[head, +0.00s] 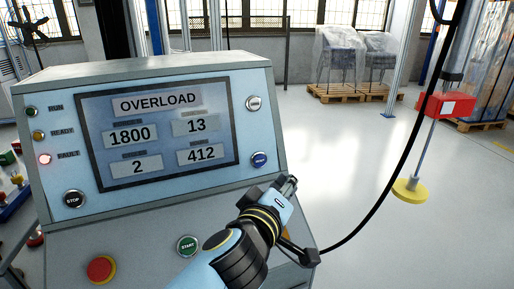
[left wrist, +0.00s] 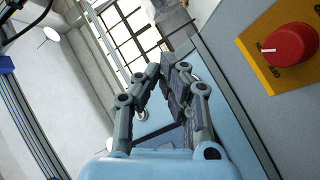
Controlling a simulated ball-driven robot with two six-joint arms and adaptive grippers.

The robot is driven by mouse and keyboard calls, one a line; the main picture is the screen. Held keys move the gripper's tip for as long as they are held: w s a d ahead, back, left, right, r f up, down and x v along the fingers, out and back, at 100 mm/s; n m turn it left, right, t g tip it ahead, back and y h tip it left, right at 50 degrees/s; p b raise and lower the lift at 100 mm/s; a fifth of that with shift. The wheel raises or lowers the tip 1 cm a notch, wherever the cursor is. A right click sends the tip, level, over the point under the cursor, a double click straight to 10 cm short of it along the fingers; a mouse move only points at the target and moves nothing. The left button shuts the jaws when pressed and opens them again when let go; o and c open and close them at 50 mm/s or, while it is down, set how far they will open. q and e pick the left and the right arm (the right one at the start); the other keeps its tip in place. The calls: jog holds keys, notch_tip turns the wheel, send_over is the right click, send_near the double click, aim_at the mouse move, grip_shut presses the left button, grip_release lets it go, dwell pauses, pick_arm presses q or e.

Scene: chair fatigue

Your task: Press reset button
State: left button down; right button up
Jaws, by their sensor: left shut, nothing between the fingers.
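The control panel (head: 150,197) stands at left in the head view. Its right side carries a blue button (head: 260,160) and a white button (head: 253,103); their small labels are too blurred to read. My left gripper (head: 288,184) is shut and empty, to the lower right of the blue button and apart from it in the picture. In the left wrist view, its closed fingers (left wrist: 168,72) cover part of the pale blue panel face. My right gripper is not in view.
The screen (head: 160,132) reads OVERLOAD, and the FAULT lamp (head: 45,159) glows. STOP (head: 74,199), START (head: 188,246) and a red mushroom button (head: 101,269) are nearby. A red knob (left wrist: 290,43) sits on a yellow plate.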

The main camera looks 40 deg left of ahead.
aim_at(260, 161)
pick_arm(q)
jog(key=w+a, duration=0.1)
jog(key=a, duration=0.1)
jog(key=w+a+f+b, duration=0.1)
jog(key=a, duration=0.1)
jog(key=w+a+b, duration=0.1)
jog(key=a, duration=0.2)
jog(key=shift+w+f, duration=0.3)
jog(key=shift+w, duration=0.1)
jog(key=shift+w+a+f, duration=0.1)
jog(key=shift+a, duration=0.1)
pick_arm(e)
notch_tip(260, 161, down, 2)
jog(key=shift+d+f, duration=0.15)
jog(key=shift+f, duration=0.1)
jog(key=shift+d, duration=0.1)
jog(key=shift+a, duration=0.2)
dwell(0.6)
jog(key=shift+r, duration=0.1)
